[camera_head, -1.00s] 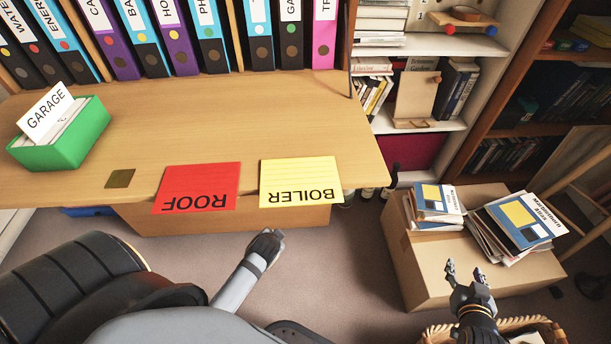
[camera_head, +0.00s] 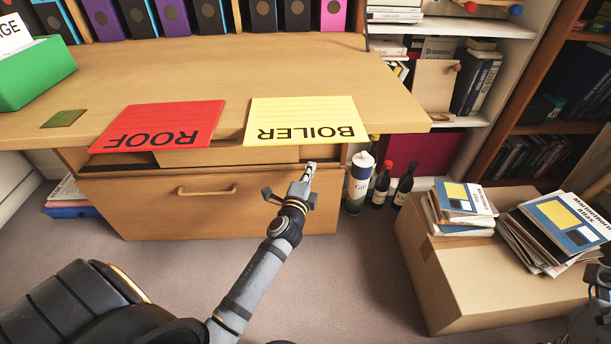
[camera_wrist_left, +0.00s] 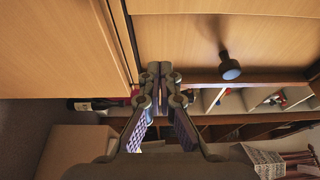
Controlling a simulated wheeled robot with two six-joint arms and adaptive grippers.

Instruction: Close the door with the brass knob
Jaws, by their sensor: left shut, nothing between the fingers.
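In the left wrist view a dark round knob (camera_wrist_left: 230,68) stands out from a light wood panel (camera_wrist_left: 185,45), casting a shadow. Its colour does not read as brass there. I cannot match this panel surely to a part of the head view. My left gripper (camera_head: 309,174) is shut and empty, in front of the desk's right end below the yellow card. In the wrist view its fingertips (camera_wrist_left: 160,72) are together, left of the knob and apart from it. My right gripper (camera_head: 598,284) is cut off at the right edge, so its jaws are unclear.
The desk (camera_head: 300,70) holds a red ROOF card (camera_head: 160,125) and a yellow BOILER card (camera_head: 305,120) at its front edge. Below is a drawer front (camera_head: 130,205). Bottles (camera_head: 382,183) stand right of it. A cardboard box (camera_head: 470,280) with magazines occupies the right floor.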

